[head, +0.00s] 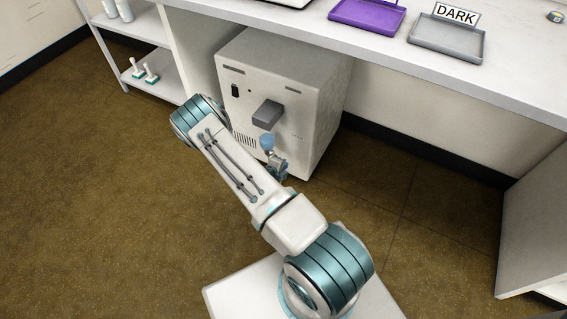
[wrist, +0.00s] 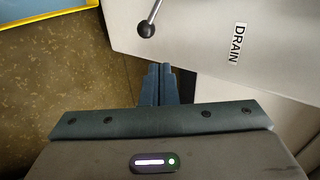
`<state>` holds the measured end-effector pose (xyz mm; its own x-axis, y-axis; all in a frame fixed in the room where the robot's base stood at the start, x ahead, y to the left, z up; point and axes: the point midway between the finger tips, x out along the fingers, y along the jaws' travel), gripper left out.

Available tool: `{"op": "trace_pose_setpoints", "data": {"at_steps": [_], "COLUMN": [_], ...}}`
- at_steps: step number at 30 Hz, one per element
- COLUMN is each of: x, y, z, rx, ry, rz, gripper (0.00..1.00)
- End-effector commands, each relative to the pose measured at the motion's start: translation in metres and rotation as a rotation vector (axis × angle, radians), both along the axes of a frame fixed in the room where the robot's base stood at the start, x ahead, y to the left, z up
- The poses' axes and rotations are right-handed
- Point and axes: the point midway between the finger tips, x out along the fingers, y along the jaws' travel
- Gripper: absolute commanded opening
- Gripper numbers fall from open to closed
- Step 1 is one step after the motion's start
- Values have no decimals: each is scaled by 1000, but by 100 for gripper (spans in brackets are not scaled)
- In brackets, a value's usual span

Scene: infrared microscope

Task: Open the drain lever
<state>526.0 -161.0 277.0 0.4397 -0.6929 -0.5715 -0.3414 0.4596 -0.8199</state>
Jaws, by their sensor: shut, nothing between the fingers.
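The drain lever (wrist: 147,27) is a thin metal rod with a dark ball knob at its end, at the top middle of the wrist view. It stands against a pale panel (wrist: 196,30) with a DRAIN label (wrist: 238,43) to its right. My gripper (wrist: 159,68) is shut and empty, its fingertips just below the knob in the picture, with a visible gap between them. In the head view, my arm reaches toward the white cabinet (head: 285,65) under the bench; I cannot make out the lever or my fingertips there.
A grey block (head: 268,114) juts from the cabinet front. A yellow and blue tray-like object (wrist: 40,10) lies at the wrist view's upper left. The bench (head: 420,62) overhangs the cabinet and carries a purple tray (head: 367,15) and a grey tray (head: 445,40). Open floor (head: 90,210) lies left.

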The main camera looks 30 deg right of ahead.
Motion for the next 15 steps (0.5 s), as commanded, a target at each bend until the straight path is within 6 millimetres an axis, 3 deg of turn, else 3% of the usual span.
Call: {"op": "trace_pose_setpoints", "data": {"at_steps": [9, 15], "x": [-58, -85], "y": [31, 44], "z": [29, 38], "rx": [0, 1], "ry": [5, 3], "rz": [1, -1], "gripper": [0, 0]}}
